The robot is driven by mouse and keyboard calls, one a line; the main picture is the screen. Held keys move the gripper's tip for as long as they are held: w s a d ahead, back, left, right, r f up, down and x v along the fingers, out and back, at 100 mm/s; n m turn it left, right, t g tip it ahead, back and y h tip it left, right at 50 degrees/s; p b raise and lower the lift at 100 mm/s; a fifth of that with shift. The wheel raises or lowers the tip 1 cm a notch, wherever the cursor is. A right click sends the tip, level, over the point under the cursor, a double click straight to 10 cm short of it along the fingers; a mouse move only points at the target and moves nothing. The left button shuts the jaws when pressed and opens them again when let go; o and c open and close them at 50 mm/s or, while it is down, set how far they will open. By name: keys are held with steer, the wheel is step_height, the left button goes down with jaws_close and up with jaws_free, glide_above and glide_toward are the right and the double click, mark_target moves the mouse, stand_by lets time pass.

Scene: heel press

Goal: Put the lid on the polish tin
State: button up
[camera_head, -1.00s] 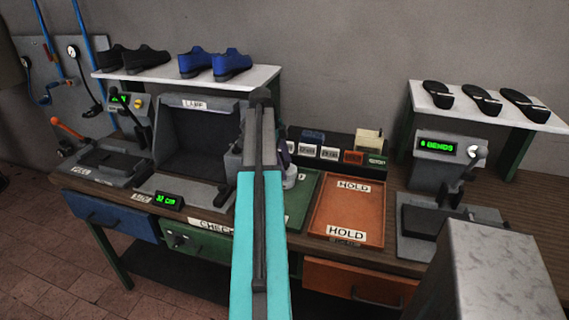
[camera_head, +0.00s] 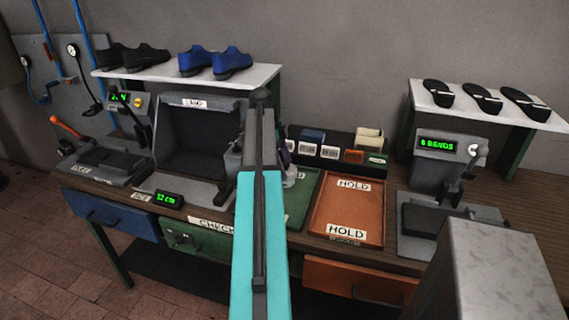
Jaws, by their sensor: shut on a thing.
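My turquoise and grey arm reaches forward over the middle of the bench. Its far end covers the area where my gripper would be, and only small grey parts of the wrist show at either side of it. The fingertips and anything between them are hidden. I cannot make out the polish tin or its lid in this view; they may be behind my arm.
An orange HOLD tray (camera_head: 347,210) lies right of my arm, with a green tray (camera_head: 303,198) partly hidden beside it. A dark lamp box (camera_head: 200,140) stands left. A bend tester (camera_head: 440,170) stands right.

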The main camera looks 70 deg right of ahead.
steer(key=shift+f, duration=0.45)
stand_by(1.4)
steer(key=o, duration=1)
steer(key=shift+o, duration=0.2)
steer(key=shift+r, duration=0.2)
steer(key=shift+r+p, duration=2)
steer(key=shift+r, duration=1.4)
